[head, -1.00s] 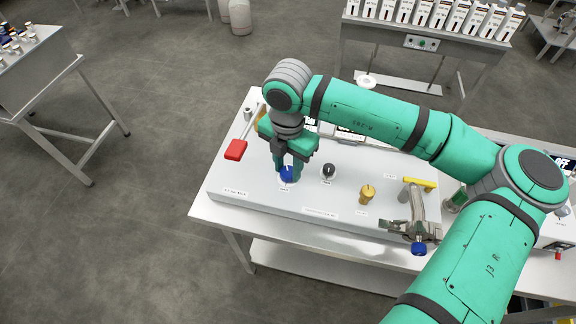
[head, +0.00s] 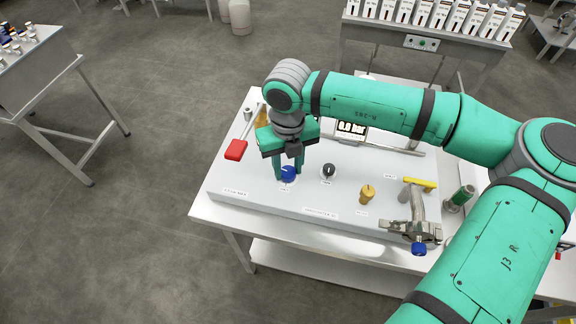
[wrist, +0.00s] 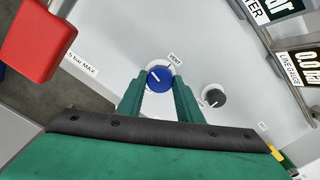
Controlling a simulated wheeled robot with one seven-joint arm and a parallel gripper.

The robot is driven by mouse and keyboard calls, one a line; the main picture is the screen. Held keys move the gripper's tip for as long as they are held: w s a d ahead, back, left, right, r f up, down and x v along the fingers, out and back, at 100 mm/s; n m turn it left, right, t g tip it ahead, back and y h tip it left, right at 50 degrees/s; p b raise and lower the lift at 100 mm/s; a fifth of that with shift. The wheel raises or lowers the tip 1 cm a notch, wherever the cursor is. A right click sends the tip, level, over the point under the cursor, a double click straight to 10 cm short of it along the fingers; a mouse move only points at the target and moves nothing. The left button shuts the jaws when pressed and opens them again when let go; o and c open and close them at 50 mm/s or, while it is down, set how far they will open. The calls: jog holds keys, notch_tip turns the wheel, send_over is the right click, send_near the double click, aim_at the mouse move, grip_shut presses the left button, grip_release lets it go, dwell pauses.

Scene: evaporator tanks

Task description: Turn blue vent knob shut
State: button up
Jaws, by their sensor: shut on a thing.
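The blue vent knob (head: 288,174) sits on the sloped white panel (head: 232,184) at its left part. In the wrist view the blue knob (wrist: 159,79) has a white pointer line slanting up-left, and the label VENT (wrist: 175,59) is beside it. My gripper (head: 288,170) points down at the knob from above. In the wrist view my gripper (wrist: 159,88) has its green fingers on either side of the knob, shut on it. The finger tips hide part of the knob's sides.
A black knob (head: 328,170) stands just right of the blue one. A red handle (head: 236,150) is to the left. A yellow knob (head: 367,194), a yellow-handled lever (head: 420,184) and a clamp with a blue knob (head: 418,249) are further right. A display (head: 351,128) reads 0.0 bar.

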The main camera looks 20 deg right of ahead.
aim_at(288, 171)
jog(key=n, duration=0.5)
jog(key=shift+n, duration=0.3)
jog(key=n, duration=0.9)
jog(key=shift+n, duration=2.7)
jog(key=o, duration=1)
jog(key=shift+o, duration=0.2)
jog(key=shift+r, duration=0.15)
notch_tip(288, 171, up, 11)
jog(key=shift+f, duration=0.2)
